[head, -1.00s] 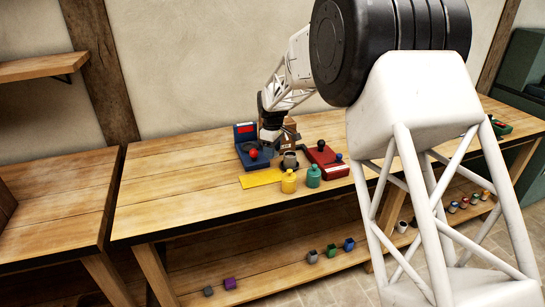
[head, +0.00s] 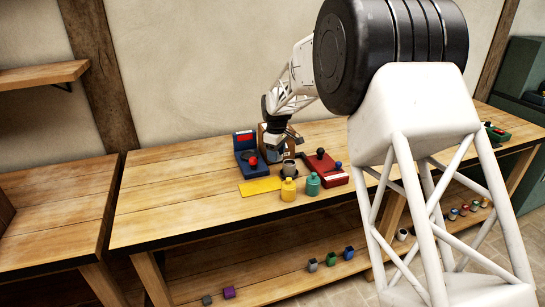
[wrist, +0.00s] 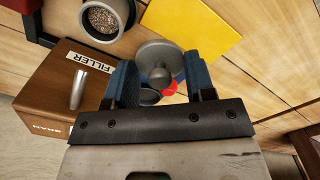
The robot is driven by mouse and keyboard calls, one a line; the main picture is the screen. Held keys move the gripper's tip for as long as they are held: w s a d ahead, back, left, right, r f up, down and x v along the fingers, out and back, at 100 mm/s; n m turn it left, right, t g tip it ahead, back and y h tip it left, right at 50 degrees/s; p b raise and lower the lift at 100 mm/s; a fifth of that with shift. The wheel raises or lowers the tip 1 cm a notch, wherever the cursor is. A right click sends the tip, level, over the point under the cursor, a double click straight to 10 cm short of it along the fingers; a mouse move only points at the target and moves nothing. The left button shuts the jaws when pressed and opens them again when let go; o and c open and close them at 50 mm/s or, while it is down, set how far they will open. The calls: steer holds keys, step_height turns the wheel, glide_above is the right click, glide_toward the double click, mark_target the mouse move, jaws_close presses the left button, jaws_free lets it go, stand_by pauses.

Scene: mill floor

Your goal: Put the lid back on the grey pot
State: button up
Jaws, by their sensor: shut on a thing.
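My gripper (head: 284,146) hangs over the back of the workbench, just behind the grey pot. In the wrist view its two blue fingers (wrist: 158,82) are closed on opposite sides of a round grey lid (wrist: 153,54) with a knob in the middle. The grey pot (head: 289,168) stands upright and open on the bench. In the wrist view the pot (wrist: 84,22) is at upper left, with pale grains inside, apart from the lid. The lid is hard to make out in the head view.
A brown box labelled FILLER (wrist: 60,85) stands close to my gripper. A blue device (head: 243,145) is left of the pot, a red device (head: 335,178) right. A yellow sheet (head: 260,185), a yellow bottle (head: 289,190) and a green bottle (head: 313,184) are in front.

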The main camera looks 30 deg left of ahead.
steer(key=w+d+r+m, duration=0.1)
steer(key=w+d+r, duration=0.1)
steer(key=w, duration=0.4)
steer(key=shift+w+d+m, duration=0.3)
steer(key=shift+w+d, duration=0.05)
steer(key=shift+d, duration=0.1)
steer(key=shift+f, duration=0.2)
steer(key=shift+f, duration=2.95)
steer(key=shift+f, duration=0.2)
stand_by(0.4)
steer(key=o, duration=1.4)
steer(key=shift+r, duration=0.1)
